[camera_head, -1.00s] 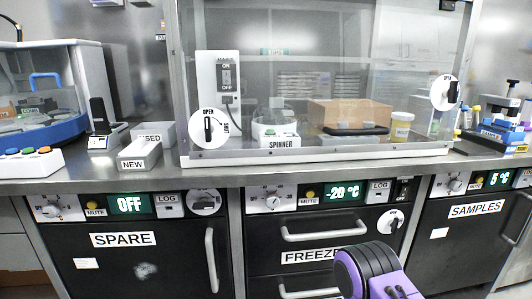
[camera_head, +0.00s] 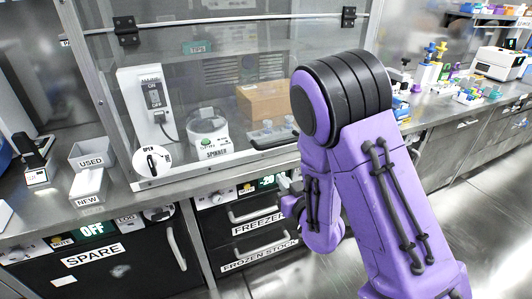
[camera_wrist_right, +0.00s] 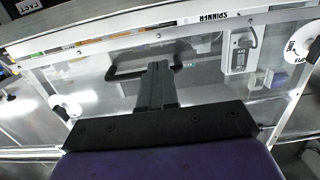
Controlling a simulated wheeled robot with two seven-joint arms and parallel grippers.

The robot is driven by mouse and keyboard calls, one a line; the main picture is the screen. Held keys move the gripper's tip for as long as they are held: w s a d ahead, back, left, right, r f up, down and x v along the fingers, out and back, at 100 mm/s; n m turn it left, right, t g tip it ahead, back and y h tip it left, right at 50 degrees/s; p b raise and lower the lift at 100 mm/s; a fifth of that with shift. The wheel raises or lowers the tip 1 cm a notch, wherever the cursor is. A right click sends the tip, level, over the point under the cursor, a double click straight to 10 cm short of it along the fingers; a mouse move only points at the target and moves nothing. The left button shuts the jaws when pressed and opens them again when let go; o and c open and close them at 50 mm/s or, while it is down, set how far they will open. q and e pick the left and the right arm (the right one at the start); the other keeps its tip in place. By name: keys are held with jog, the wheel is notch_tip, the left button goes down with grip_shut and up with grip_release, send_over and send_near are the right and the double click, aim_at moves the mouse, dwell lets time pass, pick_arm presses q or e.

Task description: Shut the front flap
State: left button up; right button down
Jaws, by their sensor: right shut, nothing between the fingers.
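The front flap (camera_head: 190,72) is a large clear pane on the cabinet, below two black hinges in the head view. Whether it stands ajar cannot be told. A white dial marked OPEN (camera_head: 152,160) sits at the cabinet's lower left. My right gripper (camera_head: 284,183) is low in front of the cabinet, partly hidden by my purple arm. In the wrist view the right gripper (camera_wrist_right: 157,82) is shut and empty, its fingers pointing toward the cabinet front, with a black bar (camera_wrist_right: 118,72) beyond the tips. Contact cannot be told. My left gripper is out of view.
Inside the cabinet are a switch panel (camera_head: 147,100), a spinner (camera_head: 208,132) and a cardboard box (camera_head: 262,102). USED (camera_head: 92,158) and NEW (camera_head: 87,187) trays stand on the counter. Freezer drawers (camera_head: 255,235) lie below. Floor at the right is clear.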

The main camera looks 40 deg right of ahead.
aim_at(262, 157)
jog(key=x, duration=0.4)
jog(key=p+x, duration=0.1)
jog(key=x, duration=0.3)
jog(key=p+x, duration=0.1)
jog(key=x, duration=0.3)
jog(key=shift+w+d+f, duration=0.1)
jog(key=shift+w+f, duration=0.2)
jog(key=shift+w, duration=0.05)
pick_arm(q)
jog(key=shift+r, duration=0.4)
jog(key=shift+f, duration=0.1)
pick_arm(e)
jog(key=shift+w+f, duration=0.1)
jog(key=w+b, duration=0.1)
jog(key=b, duration=0.1)
jog(key=w+b, duration=0.1)
jog(key=shift+w+d+f+t, duration=0.3)
jog(key=shift+d+f, duration=0.05)
jog(key=shift+w+r, duration=0.15)
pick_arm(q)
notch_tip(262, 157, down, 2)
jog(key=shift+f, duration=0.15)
pick_arm(e)
jog(key=shift+r, duration=0.1)
jog(key=shift+s, duration=0.2)
